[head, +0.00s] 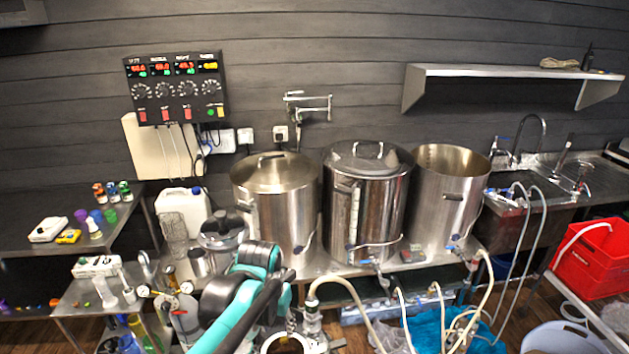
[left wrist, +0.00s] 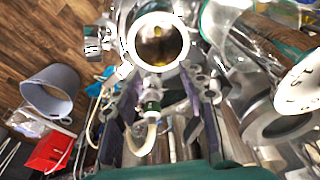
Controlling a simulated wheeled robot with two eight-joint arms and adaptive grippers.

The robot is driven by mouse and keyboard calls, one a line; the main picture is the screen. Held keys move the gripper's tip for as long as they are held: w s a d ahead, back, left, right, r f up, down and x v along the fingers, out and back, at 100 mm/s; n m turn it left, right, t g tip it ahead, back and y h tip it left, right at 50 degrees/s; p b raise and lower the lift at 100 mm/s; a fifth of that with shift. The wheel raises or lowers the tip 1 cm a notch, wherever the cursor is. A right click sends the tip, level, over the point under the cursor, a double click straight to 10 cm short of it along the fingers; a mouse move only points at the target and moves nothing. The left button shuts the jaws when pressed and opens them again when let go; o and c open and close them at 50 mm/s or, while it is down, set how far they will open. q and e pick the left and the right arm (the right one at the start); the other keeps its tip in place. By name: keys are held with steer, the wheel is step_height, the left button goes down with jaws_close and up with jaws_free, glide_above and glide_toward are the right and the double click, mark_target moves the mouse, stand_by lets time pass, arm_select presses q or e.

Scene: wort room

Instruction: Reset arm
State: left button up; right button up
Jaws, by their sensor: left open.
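My left arm (head: 238,305) is teal and black and reaches in from the bottom of the head view, over the front of the steel bench. Its fingertips are hard to make out there. In the left wrist view my left gripper (left wrist: 160,128) is open, with dark fingers apart on either side. A metal hose fitting with a green band (left wrist: 152,104) shows between the fingers; I cannot tell if they touch it. Beyond it is a white-ringed round opening with brown content (left wrist: 158,42), also in the head view (head: 287,344). My right gripper is not in view.
Steel kettles (head: 275,200) stand along the bench, with hoses (head: 345,287) hanging in front. A control panel (head: 175,88) is on the wall. A sink (head: 535,205), a red crate (head: 597,260) and a pale bucket (head: 563,337) are at right. A left side table (head: 60,210) holds small bottles.

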arm_select(q)
steer(key=s+a+f+n+t+b, duration=0.2)
steer(key=s+a+f+t+b, duration=0.3)
steer(key=s+f+b, duration=0.7)
steer(key=shift+s+a+f+b, duration=0.4)
steer(key=shift+s+a+f, duration=0.2)
steer(key=shift+a, duration=0.25)
steer(key=shift+f, duration=0.1)
